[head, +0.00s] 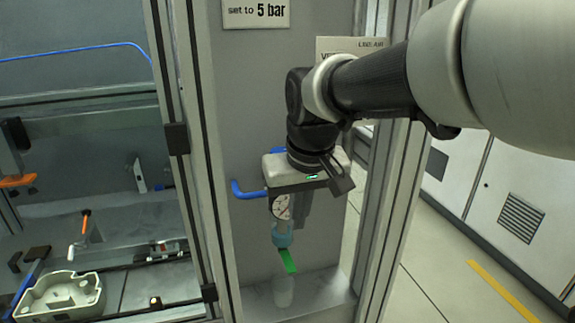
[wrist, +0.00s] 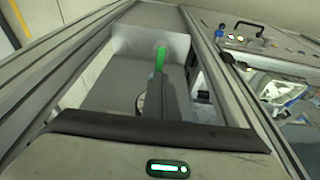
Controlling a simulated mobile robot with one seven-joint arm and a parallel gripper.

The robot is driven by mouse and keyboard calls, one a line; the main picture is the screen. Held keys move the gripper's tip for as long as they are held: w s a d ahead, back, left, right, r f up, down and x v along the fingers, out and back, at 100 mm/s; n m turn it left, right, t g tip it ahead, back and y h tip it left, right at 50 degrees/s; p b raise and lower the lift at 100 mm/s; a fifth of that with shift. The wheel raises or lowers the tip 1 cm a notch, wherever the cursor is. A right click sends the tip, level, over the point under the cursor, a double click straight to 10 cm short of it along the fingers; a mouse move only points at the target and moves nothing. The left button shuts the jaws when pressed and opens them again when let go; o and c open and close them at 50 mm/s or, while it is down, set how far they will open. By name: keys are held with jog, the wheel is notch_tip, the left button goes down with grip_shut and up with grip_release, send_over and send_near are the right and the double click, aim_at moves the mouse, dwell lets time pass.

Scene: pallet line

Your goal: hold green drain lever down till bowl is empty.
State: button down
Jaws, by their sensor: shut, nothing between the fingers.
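The green drain lever (head: 288,262) sticks out below the bluish clear bowl (head: 282,238) and slants down to the right in the head view. It also shows in the wrist view (wrist: 160,57), just beyond the tip of my fingers. My gripper (head: 300,226) points down in front of the filter unit, above and beside the lever. Its fingers are together and empty, seen as one dark bar in the wrist view (wrist: 168,76). I cannot tell whether they touch the lever. The liquid level in the bowl is too small to read.
A round gauge (head: 281,207) sits above the bowl, partly covered by my gripper. A blue handle (head: 247,191) juts left. A pale cup (head: 284,291) stands under the lever. Metal frame posts (head: 193,150) bound the bay, with a sign (head: 256,12) above.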

aim_at(291, 267)
jog(key=shift+f, duration=0.15)
jog(key=x, duration=0.4)
jog(key=b+x, duration=0.1)
jog(key=x, duration=0.8)
jog(key=shift+s+d+f+b, duration=0.1)
jog(key=shift+s+f+b, duration=0.25)
jog(key=shift+f, duration=0.1)
